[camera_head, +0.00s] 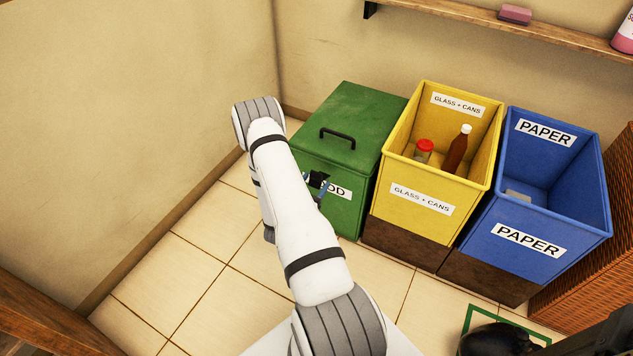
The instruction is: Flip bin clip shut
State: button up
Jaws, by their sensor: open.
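The green bin (345,205) stands at the left of the bin row, with its green lid (365,110) lying closed on top and a black handle on the lid. A small dark and blue part (319,186) shows at the bin's front, just below the lid edge and over the partly covered white label. It looks like the clip, but my arm hides part of it, and I cannot tell if it is flipped up or down. My white arm reaches up in front of the bin and bends back at the top.
A yellow glass and cans bin (415,221) holding a bottle and a red-topped jar stands to the right. Beyond it are a blue paper bin (515,260) and a wicker basket (596,265). A wall shelf (460,14) runs above. Tiled floor (175,275) is clear at the left.

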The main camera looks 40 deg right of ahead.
jog(key=shift+x, duration=1.35)
jog(key=shift+c, duration=0.5)
